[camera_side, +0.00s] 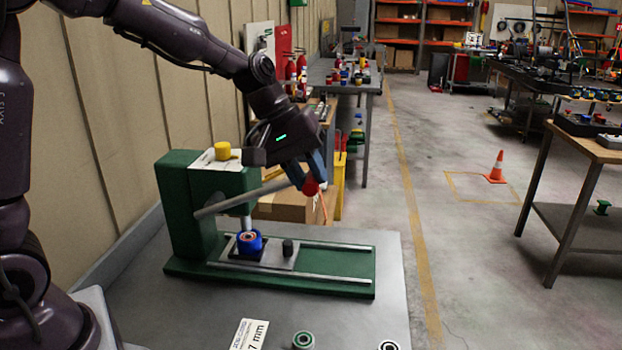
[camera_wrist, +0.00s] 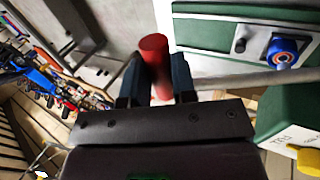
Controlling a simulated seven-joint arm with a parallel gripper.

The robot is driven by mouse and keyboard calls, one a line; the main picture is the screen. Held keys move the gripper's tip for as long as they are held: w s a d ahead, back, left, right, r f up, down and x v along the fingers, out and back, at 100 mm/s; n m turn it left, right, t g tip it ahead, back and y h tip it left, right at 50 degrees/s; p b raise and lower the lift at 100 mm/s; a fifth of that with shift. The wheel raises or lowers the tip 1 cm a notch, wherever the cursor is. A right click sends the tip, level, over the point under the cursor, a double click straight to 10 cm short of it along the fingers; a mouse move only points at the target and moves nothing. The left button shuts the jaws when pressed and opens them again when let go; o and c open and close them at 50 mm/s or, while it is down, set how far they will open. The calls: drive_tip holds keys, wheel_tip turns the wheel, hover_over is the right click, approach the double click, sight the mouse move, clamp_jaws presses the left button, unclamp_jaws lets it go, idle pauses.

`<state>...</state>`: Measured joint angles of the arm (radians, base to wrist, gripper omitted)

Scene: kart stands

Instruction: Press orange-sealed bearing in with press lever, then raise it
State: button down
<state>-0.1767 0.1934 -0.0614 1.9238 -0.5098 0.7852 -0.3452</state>
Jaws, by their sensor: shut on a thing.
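The green press (camera_side: 185,200) stands on the grey bench, with its base plate running to the right. Its metal lever (camera_side: 240,197) slopes up to the right and ends in a red knob (camera_side: 310,188). My gripper (camera_side: 309,176) is shut on this knob; in the wrist view the red knob (camera_wrist: 154,47) sits between both fingers. The orange-sealed bearing (camera_side: 249,236) is at the top of a blue housing (camera_side: 248,246) under the press ram (camera_side: 246,222). The ram tip is very close to it; I cannot tell whether they touch. The blue housing (camera_wrist: 283,50) also shows in the wrist view.
A small black knob (camera_side: 288,246) stands on the sliding plate beside the housing. The bench right of the press is clear.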

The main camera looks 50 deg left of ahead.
drive_tip(key=shift+s+a, duration=0.2)
drive_tip(key=c, duration=1.3)
unclamp_jaws()
drive_tip(key=o, duration=0.4)
drive_tip(key=shift+c, duration=0.2)
drive_tip(key=v, duration=1.3)
drive_tip(key=shift+w+d, duration=0.1)
